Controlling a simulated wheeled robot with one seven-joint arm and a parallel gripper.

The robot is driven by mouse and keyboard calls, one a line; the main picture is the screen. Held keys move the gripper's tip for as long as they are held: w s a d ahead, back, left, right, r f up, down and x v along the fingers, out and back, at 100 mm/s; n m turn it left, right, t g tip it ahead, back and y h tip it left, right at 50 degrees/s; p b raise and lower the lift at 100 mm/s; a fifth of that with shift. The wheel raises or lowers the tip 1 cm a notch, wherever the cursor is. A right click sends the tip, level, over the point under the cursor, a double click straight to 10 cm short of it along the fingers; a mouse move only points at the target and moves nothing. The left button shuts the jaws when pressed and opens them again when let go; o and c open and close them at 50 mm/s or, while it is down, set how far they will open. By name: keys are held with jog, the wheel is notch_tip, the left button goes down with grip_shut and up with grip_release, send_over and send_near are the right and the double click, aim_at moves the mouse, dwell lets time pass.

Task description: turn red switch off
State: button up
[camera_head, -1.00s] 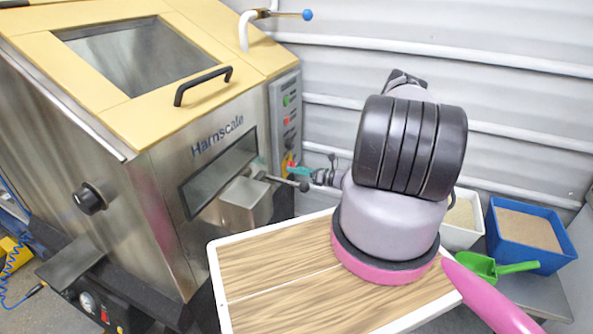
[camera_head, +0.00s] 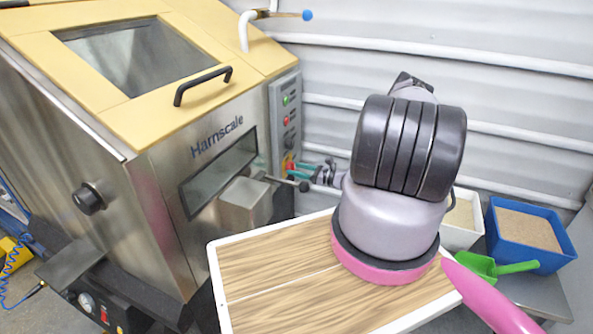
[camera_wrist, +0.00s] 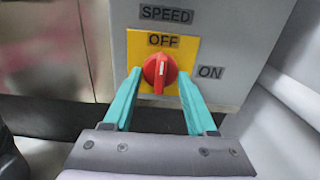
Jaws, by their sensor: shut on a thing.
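The red switch (camera_wrist: 160,73) is a round knob on a yellow plate (camera_wrist: 136,46) on the grey control box. "OFF" is printed above the knob and "ON" to its right. The white line on the knob stands nearly upright, towards OFF. My gripper (camera_wrist: 160,77) has its two teal fingers on either side of the knob, shut on it. In the head view my gripper (camera_head: 306,168) is at the control panel (camera_head: 286,110), small and partly hidden behind my arm. The switch there is mostly covered by the fingers.
A steel hopper machine (camera_head: 165,195) with a yellow lid stands at the left. A wooden-topped tray (camera_head: 265,265), a blue bin (camera_head: 525,240) and a green scoop (camera_head: 490,267) lie to the front and right.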

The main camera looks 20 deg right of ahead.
jog(key=o, duration=1.3)
jog(key=shift+o, duration=0.2)
jog(key=shift+s+d, duration=0.1)
jog(key=v, duration=1)
jog(key=shift+s+d, duration=0.2)
